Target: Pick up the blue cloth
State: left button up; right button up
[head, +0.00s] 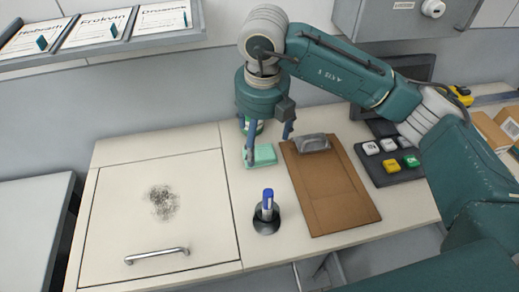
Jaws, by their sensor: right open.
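A small folded cloth (262,155), mint green-blue, lies on the pale counter left of the brown clipboard. It is the only cloth-like thing I see. My right gripper (268,146) points down over it, open, with one finger at the cloth's left side and the other to its right, near the clipboard. I cannot tell whether the fingers touch the cloth or the counter. Nothing shows held between the fingers. My left gripper is not in view.
A clipboard (333,195) lies just right of the cloth. A blue-capped marker stands in a black holder (266,222) in front. A keypad (391,172) is at right. The smudged panel (120,215) at left is clear.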

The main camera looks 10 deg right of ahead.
aim_at(259, 152)
jog(key=shift+w+f, duration=0.2)
jog(key=shift+f, duration=0.55)
jog(key=f+p, duration=0.1)
jog(key=f, duration=0.1)
jog(key=w+f+p, duration=0.1)
jog(key=f, duration=0.1)
jog(key=shift+d+f+p, duration=0.15)
jog(key=shift+d+p, duration=0.05)
jog(key=shift+p, duration=0.2)
jog(key=shift+f, duration=0.35)
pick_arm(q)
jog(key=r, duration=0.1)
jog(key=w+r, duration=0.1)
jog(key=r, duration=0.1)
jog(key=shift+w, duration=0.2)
pick_arm(e)
jog(key=shift+w, duration=0.1)
jog(key=shift+c, duration=0.5)
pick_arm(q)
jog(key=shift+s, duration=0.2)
pick_arm(e)
jog(key=c, duration=1.4)
